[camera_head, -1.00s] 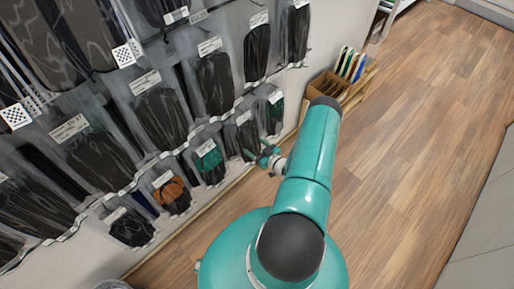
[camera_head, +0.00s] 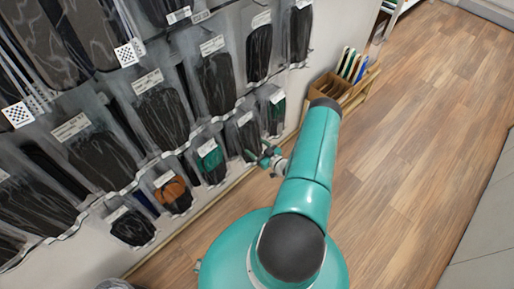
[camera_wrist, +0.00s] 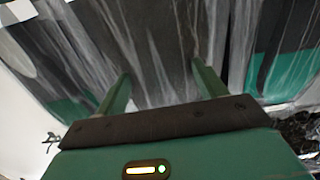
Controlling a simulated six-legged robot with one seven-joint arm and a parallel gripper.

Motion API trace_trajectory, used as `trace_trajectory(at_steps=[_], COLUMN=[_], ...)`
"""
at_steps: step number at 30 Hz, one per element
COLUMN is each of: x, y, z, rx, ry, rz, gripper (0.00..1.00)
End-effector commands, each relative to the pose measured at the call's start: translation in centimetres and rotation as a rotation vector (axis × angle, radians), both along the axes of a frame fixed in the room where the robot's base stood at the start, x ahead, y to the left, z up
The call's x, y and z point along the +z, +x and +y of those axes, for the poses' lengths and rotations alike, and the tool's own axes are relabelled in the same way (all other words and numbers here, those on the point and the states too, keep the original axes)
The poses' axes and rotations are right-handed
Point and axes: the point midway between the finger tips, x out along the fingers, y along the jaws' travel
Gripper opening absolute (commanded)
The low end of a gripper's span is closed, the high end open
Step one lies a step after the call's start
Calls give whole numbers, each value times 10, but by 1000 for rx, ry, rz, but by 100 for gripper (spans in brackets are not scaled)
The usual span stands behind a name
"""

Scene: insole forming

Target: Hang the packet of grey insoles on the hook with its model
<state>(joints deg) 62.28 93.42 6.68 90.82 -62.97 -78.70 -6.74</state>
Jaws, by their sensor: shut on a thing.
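My gripper (camera_head: 264,157) is at the lower right end of the wall of packets in the head view, small and partly hidden by my arm. In the wrist view my gripper (camera_wrist: 161,70) has its two green fingers against a clear packet with a dark grey insole (camera_wrist: 165,55), and it is shut on this packet. The packet's top and label are out of the wrist view. In the head view a dark grey packet (camera_head: 247,132) hangs beside a green one (camera_head: 276,112), close to my gripper. I cannot tell which hook is the matching one.
Rows of clear packets with mostly dark insoles (camera_head: 160,112) cover the wall at left. An orange packet (camera_head: 172,190) and another green packet (camera_head: 210,160) hang in the bottom row. A wooden box (camera_head: 335,88) stands beyond my arm. The wood floor (camera_head: 430,110) at right is clear.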

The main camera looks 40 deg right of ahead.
Motion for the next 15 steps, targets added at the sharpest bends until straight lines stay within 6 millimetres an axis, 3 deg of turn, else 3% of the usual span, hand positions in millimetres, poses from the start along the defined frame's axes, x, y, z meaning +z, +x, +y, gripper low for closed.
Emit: trace_trajectory(at_steps=[1, 2, 5, 15], x=[0, 0, 0, 0], y=[0, 0, 0, -2], z=[0, 0, 0, 0], rx=[0, 0, 0, -1], ry=[0, 0, 0, 0], rz=[-1, -1, -1, 1], gripper=[46, 74, 94, 96])
